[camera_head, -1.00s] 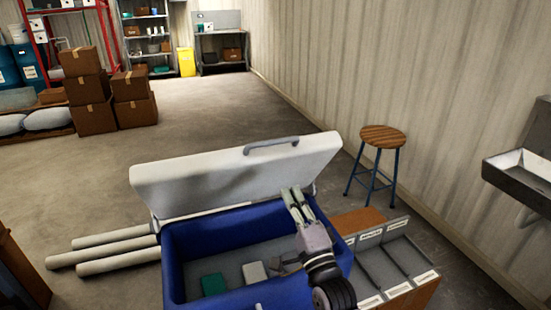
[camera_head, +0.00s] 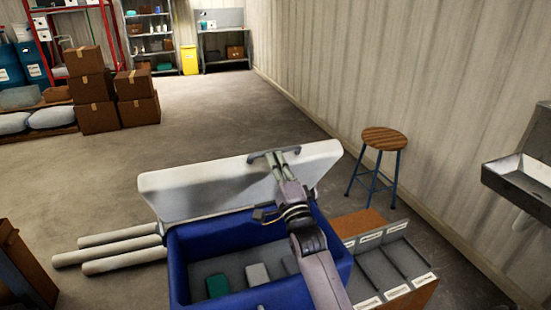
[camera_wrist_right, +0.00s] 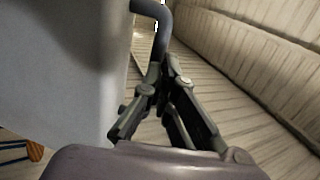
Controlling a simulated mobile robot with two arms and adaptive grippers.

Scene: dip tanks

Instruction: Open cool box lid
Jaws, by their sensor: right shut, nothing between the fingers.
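The blue cool box (camera_head: 205,295) stands in the lower middle of the head view. Its white lid (camera_head: 190,190) is raised and leans back at the rear edge, with its inner face toward me. The grey lid handle (camera_head: 258,155) is on the lid's upper edge; it also shows in the right wrist view (camera_wrist_right: 150,10). My right gripper (camera_head: 276,158) is up at the handle, its arm reaching across the open box. In the right wrist view its fingertips (camera_wrist_right: 165,65) are together right by the handle's end, holding nothing; contact is unclear. My left gripper is out of view.
Inside the box lie a green item (camera_head: 217,285) and a pale item (camera_head: 257,274). A divided tray (camera_head: 397,290) stands right of the box. White pipes (camera_head: 120,250) lie at left, a stool (camera_head: 384,139) at right. Open floor lies behind.

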